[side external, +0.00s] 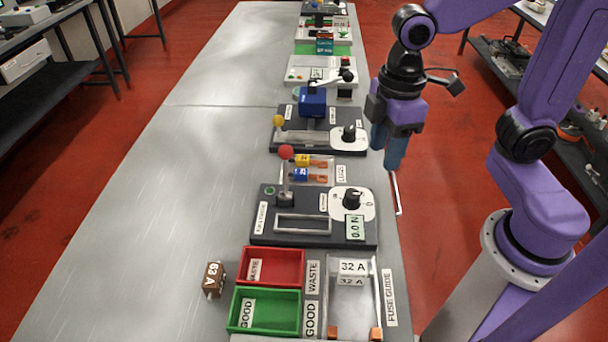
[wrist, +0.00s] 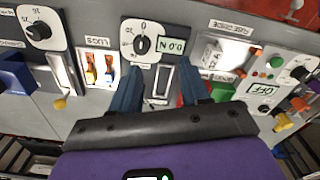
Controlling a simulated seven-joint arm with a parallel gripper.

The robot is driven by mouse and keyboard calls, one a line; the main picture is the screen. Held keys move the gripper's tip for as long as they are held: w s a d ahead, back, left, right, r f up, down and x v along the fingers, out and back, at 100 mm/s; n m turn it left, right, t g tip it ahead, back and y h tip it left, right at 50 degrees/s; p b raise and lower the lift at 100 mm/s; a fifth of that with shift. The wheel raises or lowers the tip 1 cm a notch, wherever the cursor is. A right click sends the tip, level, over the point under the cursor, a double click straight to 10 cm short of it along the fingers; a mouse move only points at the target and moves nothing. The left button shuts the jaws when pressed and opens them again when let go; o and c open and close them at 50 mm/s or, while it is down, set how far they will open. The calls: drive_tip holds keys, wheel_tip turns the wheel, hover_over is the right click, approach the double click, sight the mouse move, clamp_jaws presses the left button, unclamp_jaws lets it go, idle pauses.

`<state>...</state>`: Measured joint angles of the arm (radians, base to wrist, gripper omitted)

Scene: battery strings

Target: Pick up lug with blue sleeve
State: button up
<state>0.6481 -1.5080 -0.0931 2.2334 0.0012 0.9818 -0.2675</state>
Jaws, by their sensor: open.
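The lug with the blue sleeve (side external: 301,175) lies in the small tray labelled LUGS, beside a lug with a yellow sleeve (side external: 302,160). Both have orange-copper ends. In the wrist view the blue-sleeved lug (wrist: 108,70) is left of my fingers, and the yellow-sleeved lug (wrist: 91,72) is further left. My gripper (side external: 393,152) hangs above the right edge of the bench, to the right of the lug tray and apart from it. In the wrist view my gripper (wrist: 168,90) has its two blue fingers spread with nothing between them.
A pull tester (side external: 315,230) with a red-knobbed lever (side external: 286,153) stands just in front of the lugs. Behind them is a crimper station (side external: 318,137) with a blue block. Red (side external: 302,268) and green (side external: 297,311) bins and a fuse guide are nearer. The bench's left side is mostly clear.

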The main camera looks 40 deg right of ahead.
drive_tip(key=w+a, duration=0.2)
drive_tip(key=w, duration=0.9)
hover_over(304, 171)
drive_tip(key=shift+n, duration=0.3)
drive_tip(key=f, duration=1.1)
drive_tip(key=shift+w+f, duration=0.3)
drive_tip(key=shift+f, duration=0.05)
drive_tip(key=shift+s+f, duration=0.2)
drive_tip(key=shift+f, duration=2.45)
clamp_jaws()
